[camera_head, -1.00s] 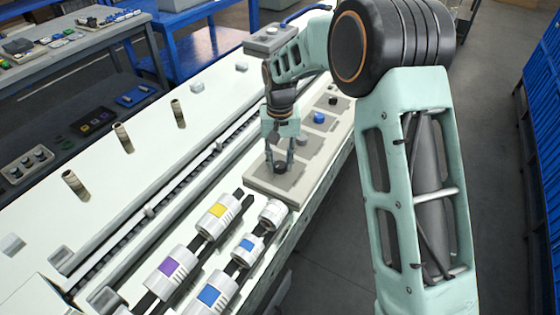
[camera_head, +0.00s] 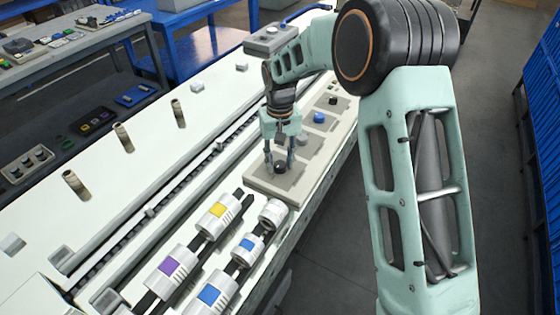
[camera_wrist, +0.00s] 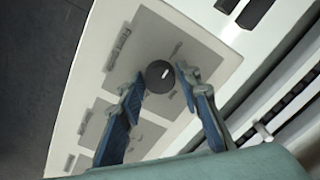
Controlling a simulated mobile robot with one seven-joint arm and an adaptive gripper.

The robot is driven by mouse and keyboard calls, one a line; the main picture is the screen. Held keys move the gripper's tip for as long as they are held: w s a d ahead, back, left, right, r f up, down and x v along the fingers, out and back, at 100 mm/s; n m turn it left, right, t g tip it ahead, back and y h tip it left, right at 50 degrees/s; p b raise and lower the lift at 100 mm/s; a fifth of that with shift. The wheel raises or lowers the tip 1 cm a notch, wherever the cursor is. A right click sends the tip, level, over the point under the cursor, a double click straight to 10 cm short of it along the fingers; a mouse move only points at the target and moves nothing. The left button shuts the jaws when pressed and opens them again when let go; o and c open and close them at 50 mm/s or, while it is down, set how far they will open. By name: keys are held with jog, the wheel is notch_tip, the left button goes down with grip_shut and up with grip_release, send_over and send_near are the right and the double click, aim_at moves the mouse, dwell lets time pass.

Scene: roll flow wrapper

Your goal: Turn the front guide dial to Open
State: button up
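The front guide dial (camera_head: 280,167) is a small black round knob on the nearest square plate of a light panel (camera_head: 262,183) along the machine's right edge. In the wrist view the dial (camera_wrist: 160,78) shows a short white mark, with "Front" lettering on the plate to its left; the other lettering is too small to read. My gripper (camera_head: 279,165) points down at the dial. Its two blue-padded fingers (camera_wrist: 163,95) stand apart, one on each side of the dial. A gap shows between each finger and the dial in the wrist view.
A blue knob (camera_head: 319,117) and a black knob (camera_head: 333,101) sit farther along the panel. Rollers with yellow (camera_head: 218,211), purple (camera_head: 168,267) and blue labels lie in front of the panel. Open floor is to the right.

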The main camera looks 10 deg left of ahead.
aim_at(280, 164)
jog(key=shift+o, duration=1.1)
notch_tip(280, 164, up, 12)
jog(key=shift+r, duration=0.1)
